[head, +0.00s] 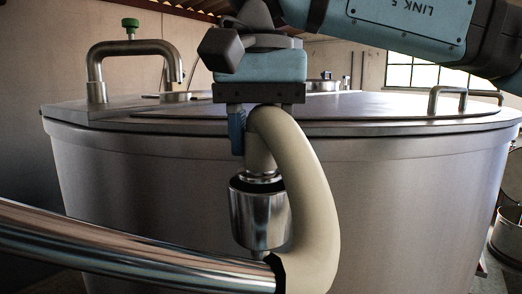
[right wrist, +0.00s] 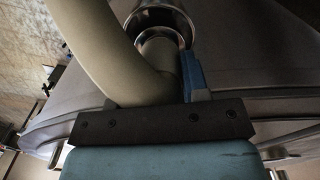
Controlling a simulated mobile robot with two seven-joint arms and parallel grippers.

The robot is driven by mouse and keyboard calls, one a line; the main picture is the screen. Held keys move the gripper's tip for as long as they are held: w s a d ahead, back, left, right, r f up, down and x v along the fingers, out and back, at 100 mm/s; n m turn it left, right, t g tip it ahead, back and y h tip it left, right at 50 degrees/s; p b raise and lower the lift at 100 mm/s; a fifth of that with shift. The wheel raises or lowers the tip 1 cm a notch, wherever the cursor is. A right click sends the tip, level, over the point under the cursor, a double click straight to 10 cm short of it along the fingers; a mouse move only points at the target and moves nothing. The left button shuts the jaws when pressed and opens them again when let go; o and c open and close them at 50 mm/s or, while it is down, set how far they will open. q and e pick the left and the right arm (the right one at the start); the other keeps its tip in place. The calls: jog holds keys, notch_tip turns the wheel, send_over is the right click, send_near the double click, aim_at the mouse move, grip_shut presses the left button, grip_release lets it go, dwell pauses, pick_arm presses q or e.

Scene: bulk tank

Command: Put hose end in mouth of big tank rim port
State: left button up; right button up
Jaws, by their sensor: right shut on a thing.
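The beige hose (head: 318,215) arches up and over, and its shiny metal hose end (head: 258,218) hangs mouth down in front of the big tank's wall (head: 390,205). My right gripper (head: 252,130) is shut on the hose just above the hose end, level with the tank's rim. In the right wrist view the hose (right wrist: 95,40) bends past my right gripper (right wrist: 165,95) to the metal end (right wrist: 160,18). I cannot clearly make out the rim port's mouth. My left gripper is not in view.
A bent metal pipe (head: 133,47) with a green knob stands on the lid at the left. Lid handles (head: 447,92) stand at the right. A thick chrome pipe (head: 130,250) crosses the lower left and meets the hose's lower end.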

jog(key=shift+s+f, duration=0.1)
jog(key=shift+f, duration=0.9)
jog(key=shift+f, duration=0.25)
jog(key=o, duration=1.1)
jog(key=shift+r, duration=0.1)
jog(key=shift+r, duration=0.1)
notch_tip(320, 180, up, 12)
jog(key=shift+r+b, duration=0.1)
jog(key=shift+b, duration=0.35)
